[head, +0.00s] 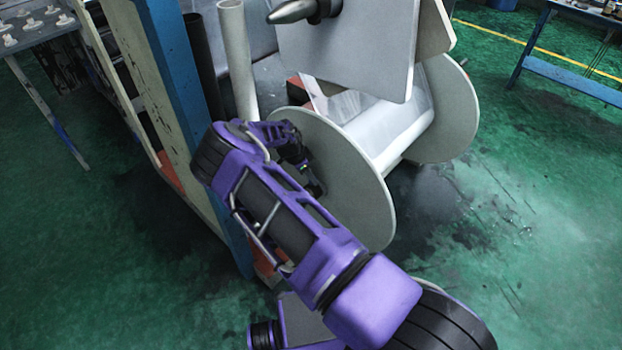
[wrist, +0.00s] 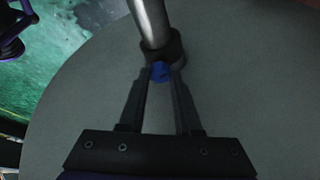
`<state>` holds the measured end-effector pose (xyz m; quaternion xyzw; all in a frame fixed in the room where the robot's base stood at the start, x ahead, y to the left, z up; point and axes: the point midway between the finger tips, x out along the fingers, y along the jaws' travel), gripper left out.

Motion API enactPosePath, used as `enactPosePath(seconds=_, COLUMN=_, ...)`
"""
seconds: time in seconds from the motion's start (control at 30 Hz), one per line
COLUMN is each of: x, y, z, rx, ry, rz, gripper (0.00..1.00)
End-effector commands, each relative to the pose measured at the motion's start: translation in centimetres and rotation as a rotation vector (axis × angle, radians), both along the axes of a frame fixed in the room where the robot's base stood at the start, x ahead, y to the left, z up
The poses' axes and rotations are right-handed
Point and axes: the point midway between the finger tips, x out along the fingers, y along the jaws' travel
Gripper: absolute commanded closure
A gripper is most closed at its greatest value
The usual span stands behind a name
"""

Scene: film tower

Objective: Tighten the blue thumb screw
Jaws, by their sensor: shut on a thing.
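The blue thumb screw (wrist: 160,72) shows in the wrist view between the tips of my gripper (wrist: 160,80). My gripper's two dark fingers are closed in on it from both sides. The screw sits at the base of a dark collar (wrist: 174,46) around a metal shaft (wrist: 150,20). Behind it is the flat grey disc of a film reel (wrist: 250,80). In the head view the reel's near flange (head: 345,185) stands beside my purple arm.
A blue and cream upright post (head: 175,95) stands close to the left of my arm. A grey plate with a pointed spindle (head: 295,12) hangs above the reel. The reel's far flange (head: 450,110) is to the right. Green floor (head: 540,200) is open at the right.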

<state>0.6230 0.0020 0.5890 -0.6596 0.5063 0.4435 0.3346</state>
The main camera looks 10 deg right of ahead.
Motion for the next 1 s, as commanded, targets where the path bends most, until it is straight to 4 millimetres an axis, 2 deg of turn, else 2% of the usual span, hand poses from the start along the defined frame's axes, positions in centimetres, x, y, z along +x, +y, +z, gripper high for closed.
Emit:
enactPosePath(seconds=0.5, x=0.53, y=0.05, z=-0.04, rx=0.004, ry=0.000, rz=-0.463, gripper=1.00)
enactPosePath(seconds=0.73, x=0.60, y=0.09, z=-0.09, rx=0.003, ry=0.000, rz=-0.600, gripper=1.00)
enactPosePath(seconds=1.0, x=0.67, y=0.12, z=-0.09, rx=0.004, ry=0.000, rz=-0.678, gripper=1.00)
